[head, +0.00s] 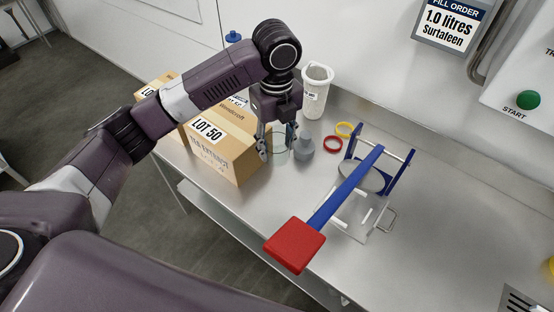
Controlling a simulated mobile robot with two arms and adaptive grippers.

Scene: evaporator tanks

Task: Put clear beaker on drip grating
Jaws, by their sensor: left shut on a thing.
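The clear beaker (278,153) is at the back of the steel bench, between the cardboard boxes and a grey bottle. My left gripper (276,143) comes down from above and is shut on the beaker, with a finger at each side. The beaker appears upright; I cannot tell whether its base touches the bench. A dark slotted grating (518,301), which looks like the drip grating, shows at the bottom right corner, partly cut off by the frame. My right gripper is not in view.
Cardboard boxes (228,160) stand left of the beaker. A blue-framed device (384,170) with a long red-ended lever (296,245) lies between beaker and grating. Bench right of it is clear.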

